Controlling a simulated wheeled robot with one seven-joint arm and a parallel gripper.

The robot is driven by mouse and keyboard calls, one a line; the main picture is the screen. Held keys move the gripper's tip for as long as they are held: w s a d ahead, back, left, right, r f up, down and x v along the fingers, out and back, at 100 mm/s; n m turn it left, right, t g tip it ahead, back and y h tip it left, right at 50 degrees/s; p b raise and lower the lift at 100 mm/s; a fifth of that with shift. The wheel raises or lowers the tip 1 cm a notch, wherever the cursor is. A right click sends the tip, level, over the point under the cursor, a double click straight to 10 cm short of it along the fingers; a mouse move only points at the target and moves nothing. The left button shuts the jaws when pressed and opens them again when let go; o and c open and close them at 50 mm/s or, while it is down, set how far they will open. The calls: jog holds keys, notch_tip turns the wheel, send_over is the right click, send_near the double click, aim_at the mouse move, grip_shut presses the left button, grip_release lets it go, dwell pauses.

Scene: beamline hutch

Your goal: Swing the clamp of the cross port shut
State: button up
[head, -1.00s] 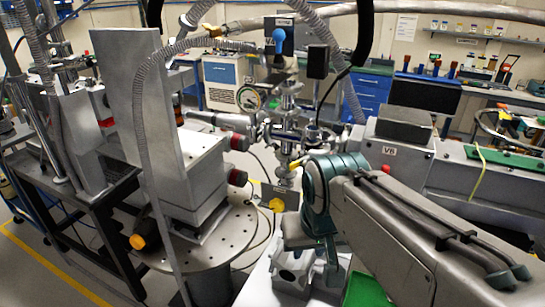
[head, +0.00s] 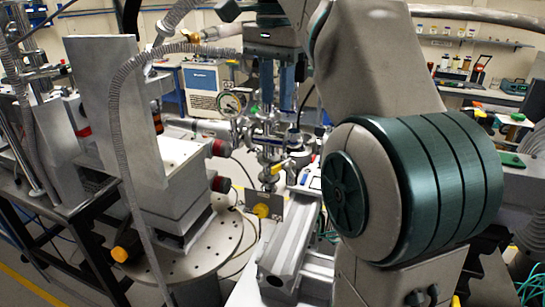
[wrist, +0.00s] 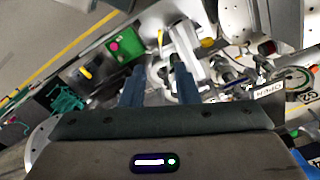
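The steel vacuum cross (head: 268,150) with its ports and clamps stands in the middle of the head view, beyond the rail. I cannot single out the cross port's clamp or tell whether it is swung open. My gripper (head: 277,106) hangs just above the cross in the picture, pointing down, with its two blue fingers apart and nothing visible between them. The wrist view also shows the fingers (wrist: 157,68) spread, with shiny metal fittings (wrist: 222,68) right of them. The gripper and arm hide part of the fittings behind. I see no contact.
A grey block with a tall plate (head: 105,90) stands on the round perforated table (head: 215,245) at left. A ribbed hose (head: 113,125) hangs before it. A grey rail (head: 290,245) lies in front.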

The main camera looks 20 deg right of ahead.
aim_at(276, 166)
notch_tip(276, 166, down, 14)
jog(key=b, duration=0.2)
jog(key=shift+r+b, duration=0.2)
jog(key=shift+b, duration=0.1)
grip_shut()
